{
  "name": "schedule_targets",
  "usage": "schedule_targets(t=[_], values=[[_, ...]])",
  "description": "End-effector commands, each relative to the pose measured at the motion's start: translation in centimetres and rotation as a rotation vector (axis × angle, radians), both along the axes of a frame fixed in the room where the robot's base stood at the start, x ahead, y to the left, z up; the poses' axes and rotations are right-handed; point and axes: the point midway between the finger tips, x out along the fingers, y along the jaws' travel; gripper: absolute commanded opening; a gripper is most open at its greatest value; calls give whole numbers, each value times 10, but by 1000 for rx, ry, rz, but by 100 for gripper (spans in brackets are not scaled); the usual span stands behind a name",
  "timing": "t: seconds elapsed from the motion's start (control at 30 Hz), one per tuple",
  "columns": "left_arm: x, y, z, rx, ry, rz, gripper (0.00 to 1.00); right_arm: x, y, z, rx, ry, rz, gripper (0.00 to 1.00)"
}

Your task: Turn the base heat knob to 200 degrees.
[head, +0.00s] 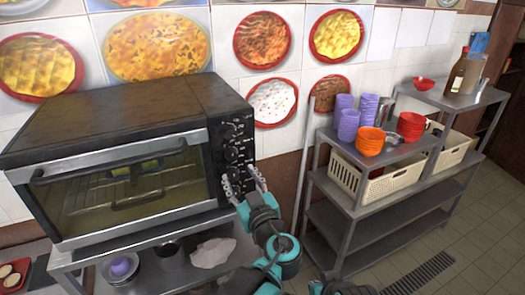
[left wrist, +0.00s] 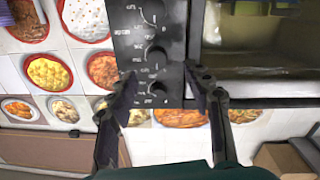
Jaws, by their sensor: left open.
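A black toaster oven (head: 120,150) stands on a grey metal table, with its control panel (head: 229,140) down the right side of its front. Round dark knobs sit in a column on it: an upper knob (head: 230,130), a middle knob (head: 231,153) and a lower one mostly behind my gripper. My left gripper (head: 243,183) is open and empty at the panel's lower part. In the left wrist view the panel appears upside down, with its knobs beyond and between my spread fingers (left wrist: 160,72). Markings are too small to read.
Right of the oven, a grey shelf (head: 350,228) holds purple cups (head: 348,124), orange bowls (head: 370,141), red bowls (head: 411,125) and cream baskets (head: 376,187). Under the oven lie a bowl with a purple thing (head: 122,268) and a pale cloth (head: 213,252). A tiled wall stands behind.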

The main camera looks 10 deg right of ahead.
Motion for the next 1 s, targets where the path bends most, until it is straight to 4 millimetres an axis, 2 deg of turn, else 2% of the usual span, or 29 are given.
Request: schedule_targets(t=[0.07,0.17,0.5,0.67,0.9,0.93,1.0], values=[[3,-6,4,-7,-19,-8,50,0,0,1,0,0,0,0],[13,-3,4,-9,-24,-7,50,0,0,-1,0,0,0,0],[64,11,4,-9,-21,-6,50,0,0,-4,0,0,0,0],[75,14,4,-8,-21,-8,50,0,0,-4,0,0,0,0],[76,14,4,-8,-21,-8,50,0,0,-4,0,0,0,0],[76,14,4,-8,-21,-8,48,0,0,-4,0,0,0,0],[76,14,4,-8,-21,-8,29,0,0,-4,0,0,0,0]])
